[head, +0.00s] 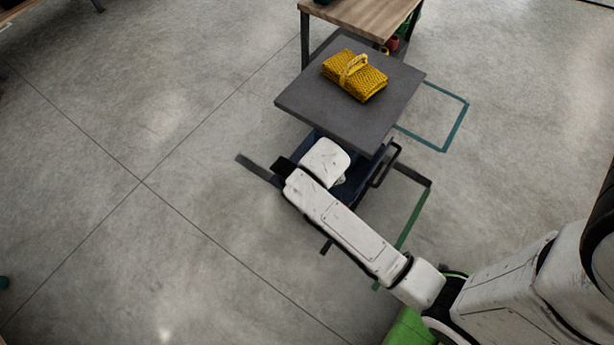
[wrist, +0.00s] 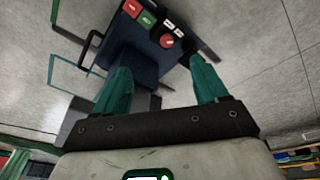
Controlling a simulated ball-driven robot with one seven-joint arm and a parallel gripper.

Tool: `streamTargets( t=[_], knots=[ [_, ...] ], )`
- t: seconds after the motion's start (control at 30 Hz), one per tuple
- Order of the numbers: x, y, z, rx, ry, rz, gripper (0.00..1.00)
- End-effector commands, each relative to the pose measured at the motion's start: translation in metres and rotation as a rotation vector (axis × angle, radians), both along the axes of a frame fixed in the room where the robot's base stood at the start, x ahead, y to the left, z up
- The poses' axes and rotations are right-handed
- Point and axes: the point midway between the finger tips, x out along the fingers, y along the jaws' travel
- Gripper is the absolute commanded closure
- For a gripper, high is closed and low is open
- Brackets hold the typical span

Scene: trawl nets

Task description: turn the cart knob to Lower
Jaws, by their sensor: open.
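The cart has a grey platform top (head: 318,108) over a dark blue base in the head view. In the wrist view the cart's dark blue control box (wrist: 135,58) carries a round red knob (wrist: 167,41). Small green, red and pale labels sit near the knob; their text and the knob's setting are too small to read. My gripper (wrist: 162,78) is open, with its two green fingers spread apart and empty. The knob shows beyond the fingertips and between them, apparently not touched. In the head view my arm hides the knob and the fingers.
A folded yellow net bundle (head: 356,76) lies on the cart's platform. A wooden-topped table (head: 365,14) stands just behind the cart. Green tape outlines (head: 413,218) mark the floor to the right. The concrete floor at left is clear.

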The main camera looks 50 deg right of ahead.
Motion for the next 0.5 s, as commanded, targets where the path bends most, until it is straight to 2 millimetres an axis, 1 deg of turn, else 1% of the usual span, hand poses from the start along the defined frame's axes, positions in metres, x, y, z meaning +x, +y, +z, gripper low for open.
streamTargets(
  t=[0.03, 0.2, 0.33, 0.4, 0.5],
  knots=[
    [0.01, -0.005, -0.037, -0.01, -0.012, -0.049, 0.27],
    [0.04, -0.022, -0.102, -0.046, -0.064, -0.221, 0.27],
    [0.06, -0.034, -0.141, -0.069, -0.105, -0.332, 0.27],
    [0.068, -0.04, -0.156, -0.079, -0.125, -0.377, 0.27],
    [0.077, -0.046, -0.171, -0.089, -0.145, -0.425, 0.27]
  ],
)
